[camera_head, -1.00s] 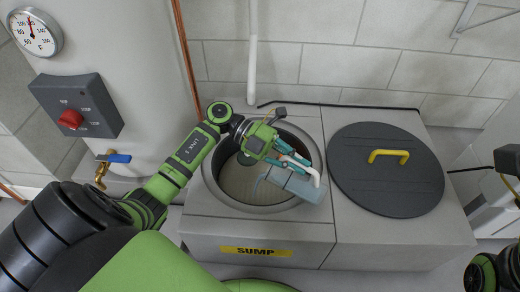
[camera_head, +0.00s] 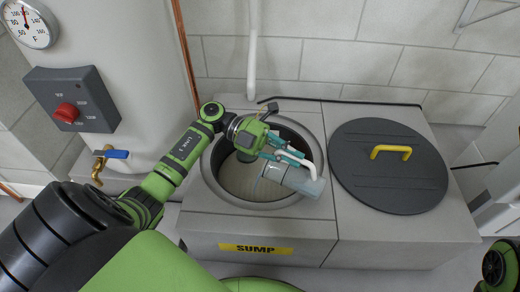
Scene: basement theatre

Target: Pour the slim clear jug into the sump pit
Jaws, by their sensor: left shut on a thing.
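The slim clear jug (camera_head: 300,181), bluish and see-through with a white handle, is tipped well over on its side above the right part of the sump pit opening. Its left end is over the opening, and its right end reaches past the rim. My left gripper (camera_head: 278,149), with teal fingers, is shut on the jug by its handle. A faint pale line shows at the jug's left end; I cannot tell whether it is liquid. The sump pit (camera_head: 235,180) is a round open hole with a grey rim, above a yellow SUMP label. My right gripper is out of view.
The round dark lid (camera_head: 390,182) with a yellow handle lies on the grey top to the right. A white pipe (camera_head: 252,50) comes down behind the pit. A tank with a blue-handled tap (camera_head: 115,154) and a red-knobbed box (camera_head: 70,110) stands left.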

